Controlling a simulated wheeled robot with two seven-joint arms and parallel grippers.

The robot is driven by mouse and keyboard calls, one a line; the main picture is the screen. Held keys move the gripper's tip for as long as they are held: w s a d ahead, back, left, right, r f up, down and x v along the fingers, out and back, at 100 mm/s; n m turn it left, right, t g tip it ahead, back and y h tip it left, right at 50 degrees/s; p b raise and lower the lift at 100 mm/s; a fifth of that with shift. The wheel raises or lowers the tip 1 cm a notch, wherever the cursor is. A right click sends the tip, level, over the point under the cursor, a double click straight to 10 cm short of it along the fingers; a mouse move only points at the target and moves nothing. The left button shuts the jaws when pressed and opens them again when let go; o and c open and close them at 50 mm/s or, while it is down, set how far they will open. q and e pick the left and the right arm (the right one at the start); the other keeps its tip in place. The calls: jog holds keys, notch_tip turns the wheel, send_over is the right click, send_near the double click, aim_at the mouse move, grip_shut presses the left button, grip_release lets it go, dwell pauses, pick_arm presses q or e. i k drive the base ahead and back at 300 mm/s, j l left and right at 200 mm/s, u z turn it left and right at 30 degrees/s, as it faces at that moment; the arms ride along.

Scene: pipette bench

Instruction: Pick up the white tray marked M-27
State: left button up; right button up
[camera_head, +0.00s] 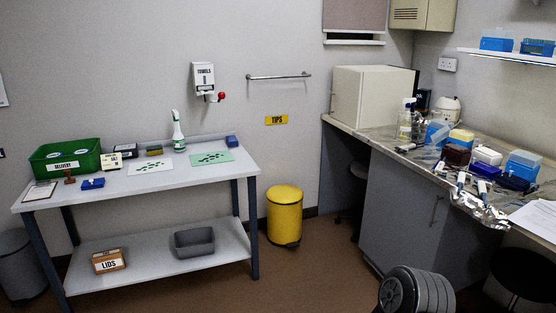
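I cannot make out a marking M-27 on anything in the head view, so I cannot tell which thing is the white tray. A flat white sheet or tray (137,170) with small dark green pieces lies on the left table. On the right bench stands a blue box with a white top (487,156), among other coloured boxes; no marking on it is readable.
A yellow pedal bin (284,217) stands between the table and the cluttered right bench (385,140). Brown floor is open in front.

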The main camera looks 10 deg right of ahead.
aim_at(486, 151)
jog(key=i+z, duration=0.8)
jog(key=i+j+z, duration=0.65)
jog(key=i+z, duration=0.2)
jog(key=i+j+z, duration=0.5)
jog(key=z, duration=0.2)
jog(key=i+j+z, duration=0.15)
jog(key=j+z, duration=0.2)
jog(key=i+j+z, duration=0.15)
jog(key=j+z, duration=0.55)
jog(key=j, duration=0.2)
jog(key=j+z, duration=0.45)
jog(key=j, duration=0.45)
jog(key=k+j+z, duration=0.1)
jog(key=j, duration=0.45)
